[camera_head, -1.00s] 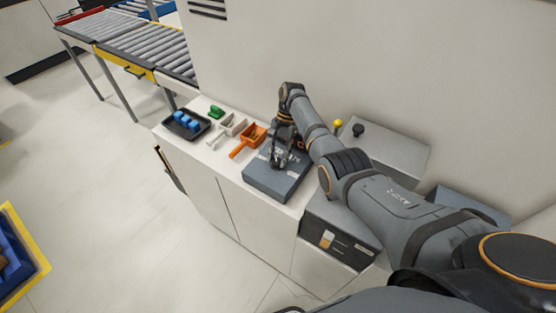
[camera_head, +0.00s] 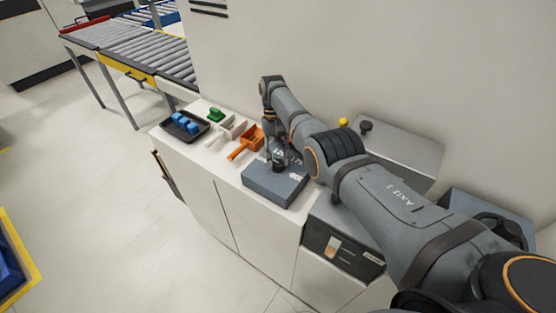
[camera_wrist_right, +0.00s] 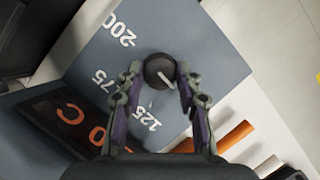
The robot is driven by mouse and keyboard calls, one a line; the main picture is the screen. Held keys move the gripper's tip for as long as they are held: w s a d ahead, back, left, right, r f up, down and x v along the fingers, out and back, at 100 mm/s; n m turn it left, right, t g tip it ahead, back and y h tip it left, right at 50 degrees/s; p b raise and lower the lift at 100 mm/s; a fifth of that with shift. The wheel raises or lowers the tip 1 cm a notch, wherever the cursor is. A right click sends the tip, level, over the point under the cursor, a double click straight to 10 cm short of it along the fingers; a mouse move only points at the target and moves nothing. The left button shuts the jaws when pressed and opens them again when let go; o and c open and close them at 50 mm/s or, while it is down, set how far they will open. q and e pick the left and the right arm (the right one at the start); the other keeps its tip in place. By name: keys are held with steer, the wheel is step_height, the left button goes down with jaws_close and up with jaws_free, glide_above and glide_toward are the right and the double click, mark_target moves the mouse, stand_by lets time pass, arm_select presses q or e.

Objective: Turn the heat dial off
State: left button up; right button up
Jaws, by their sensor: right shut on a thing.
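The heat dial is a dark round knob (camera_wrist_right: 159,70) with a pale pointer line. It sits on the blue-grey control box (camera_wrist_right: 215,55), which is also on the counter in the head view (camera_head: 268,190). In the wrist view the pointer aims down and right, away from the printed 200, 175 and 125. An orange digital display (camera_wrist_right: 80,125) is partly hidden by my gripper; only a 0 and a C are clear. My right gripper (camera_wrist_right: 159,72) is shut on the knob, one finger on each side; it also shows in the head view (camera_head: 281,164). My left gripper is out of view.
A wall stands behind. A metal box (camera_head: 400,150) is at right.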

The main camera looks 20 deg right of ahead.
steer(key=shift+w+r, duration=0.15)
stand_by(0.4)
steer(key=o, duration=1.1)
steer(key=shift+o, duration=0.3)
